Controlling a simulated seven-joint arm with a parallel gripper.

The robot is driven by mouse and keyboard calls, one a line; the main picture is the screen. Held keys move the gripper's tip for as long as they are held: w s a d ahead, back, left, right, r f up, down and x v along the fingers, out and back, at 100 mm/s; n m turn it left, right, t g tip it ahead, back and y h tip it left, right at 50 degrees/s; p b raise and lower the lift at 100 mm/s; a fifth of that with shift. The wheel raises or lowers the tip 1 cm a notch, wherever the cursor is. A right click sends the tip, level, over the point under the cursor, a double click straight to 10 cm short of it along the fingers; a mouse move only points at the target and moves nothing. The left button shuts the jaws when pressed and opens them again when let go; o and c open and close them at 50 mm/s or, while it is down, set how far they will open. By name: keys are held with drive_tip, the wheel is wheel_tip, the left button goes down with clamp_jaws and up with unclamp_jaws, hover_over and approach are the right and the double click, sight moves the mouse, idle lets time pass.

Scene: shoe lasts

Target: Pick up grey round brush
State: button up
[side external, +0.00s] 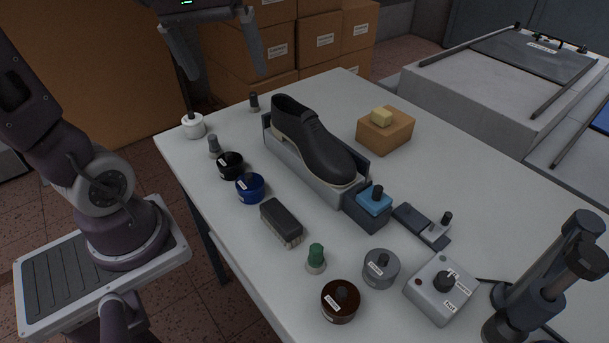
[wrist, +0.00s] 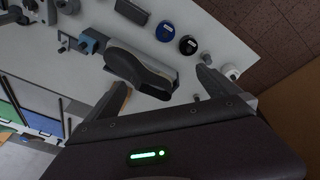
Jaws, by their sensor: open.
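A small round brush with a grey handle (side external: 214,146) stands upright near the table's left edge in the side view. It stands between the white jar and the black tin. In the wrist view, a small grey shape (wrist: 207,59) beside the black tin appears to be this brush, close to one fingertip. My gripper (side external: 226,75) is open and empty, high above the table's far end. Its two fingers also show in the wrist view (wrist: 160,80), spread wide. The brush is below the gripper and apart from it.
A black shoe (side external: 318,140) rests on a grey stand mid-table. The white jar (side external: 193,126), black tin (side external: 230,165) and blue tin (side external: 250,188) are near the brush. Another dark-handled brush (side external: 254,102) stands at the far edge. Cardboard boxes (side external: 322,38) are stacked behind the table.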

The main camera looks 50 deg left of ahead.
drive_tip(key=s+d+m+t, duration=0.1)
drive_tip(key=s+d+m, duration=0.3)
drive_tip(key=d, duration=0.2)
drive_tip(key=shift+f, duration=0.3)
drive_tip(key=s+d+m, duration=0.1)
drive_tip(key=s+d+f+m+t, duration=0.1)
drive_tip(key=s+d+m, duration=0.1)
drive_tip(key=s+d+f+m, duration=0.1)
drive_tip(key=s, duration=0.1)
drive_tip(key=shift+d+f+m+t+h, duration=0.2)
drive_tip(key=shift+d+m+t+h, duration=0.1)
drive_tip(key=shift+h, duration=0.1)
drive_tip(key=c, duration=0.4)
drive_tip(key=shift+s, duration=0.1)
drive_tip(key=c, duration=0.6)
drive_tip(key=n+g+y, duration=0.1)
drive_tip(key=n+g, duration=0.4)
drive_tip(key=n, duration=0.8)
hover_over(212, 136)
drive_tip(key=f, duration=1.8)
drive_tip(key=shift+d+f, duration=0.15)
drive_tip(key=shift+d, duration=0.15)
drive_tip(key=shift+n, duration=0.3)
drive_tip(key=f, duration=0.8)
drive_tip(key=shift+a, duration=0.35)
drive_tip(key=shift+c, duration=0.2)
